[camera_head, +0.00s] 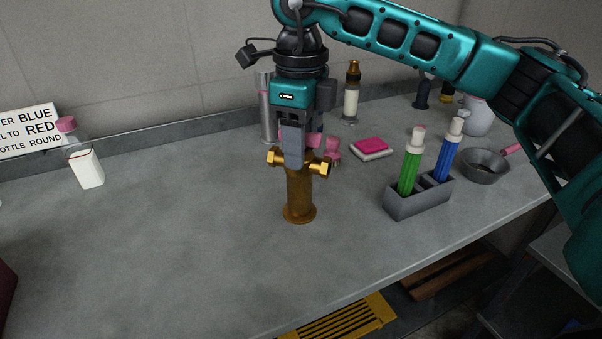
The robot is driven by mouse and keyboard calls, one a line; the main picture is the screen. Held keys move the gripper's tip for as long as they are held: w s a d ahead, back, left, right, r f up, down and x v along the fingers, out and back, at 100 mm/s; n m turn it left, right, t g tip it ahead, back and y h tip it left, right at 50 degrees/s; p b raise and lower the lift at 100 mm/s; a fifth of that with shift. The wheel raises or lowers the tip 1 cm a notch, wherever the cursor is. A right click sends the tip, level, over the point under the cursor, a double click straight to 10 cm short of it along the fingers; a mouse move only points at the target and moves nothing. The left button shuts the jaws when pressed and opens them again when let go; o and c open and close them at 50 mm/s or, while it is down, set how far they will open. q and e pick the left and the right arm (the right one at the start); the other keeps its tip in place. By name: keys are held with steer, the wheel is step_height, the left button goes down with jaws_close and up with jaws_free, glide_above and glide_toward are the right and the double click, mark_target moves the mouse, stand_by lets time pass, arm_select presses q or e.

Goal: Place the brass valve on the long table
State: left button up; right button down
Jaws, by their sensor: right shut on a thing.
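The brass valve (299,191) stands upright over the grey top of the long table (200,250), near the middle of the head view. It has a cylindrical body with a flared foot and two side ports. The foot appears to be at the tabletop, but I cannot tell whether it bears its full weight there. My right gripper (294,158) points down from above and is shut on the upper part of the brass valve. The fingers hide the valve's top. My left gripper is not in view.
A grey holder (420,197) with a green bottle (409,168) and a blue bottle (448,152) stands right of the valve. A dark bowl (486,168) is farther right. The front left tabletop is clear.

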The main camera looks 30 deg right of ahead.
mark_target(301, 173)
step_height(301, 173, down, 5)
steer(key=shift+f+b, duration=0.1)
steer(key=shift+b, duration=0.25)
steer(key=shift+f, duration=0.15)
steer(key=shift+f, duration=0.2)
steer(key=c, duration=0.5)
jaws_free()
steer(key=shift+r, duration=0.1)
steer(key=shift+c, duration=0.2)
